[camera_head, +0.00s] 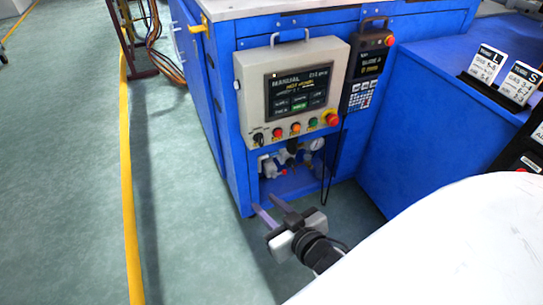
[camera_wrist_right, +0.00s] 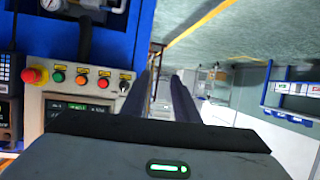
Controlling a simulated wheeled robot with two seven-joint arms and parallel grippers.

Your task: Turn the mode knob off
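The mode knob (camera_head: 258,138) is a small dark knob at the lower left corner of a grey control panel (camera_head: 252,80) on a blue machine. It also shows in the right wrist view (camera_wrist_right: 124,86), at the end of the button row. My right gripper (camera_head: 264,202) is open and empty, below and in front of the panel, apart from the knob. In the right wrist view its two dark fingers (camera_wrist_right: 166,75) stand apart, with the knob just left of them. Which way the knob points is too small to tell. My left gripper is not in view.
Red (camera_head: 277,133), orange and green buttons and a red emergency stop (camera_head: 332,118) sit right of the knob. A keypad unit (camera_head: 366,70) hangs beside the panel. Valves and a gauge (camera_head: 317,144) sit below. Open floor (camera_head: 185,220) lies to the left.

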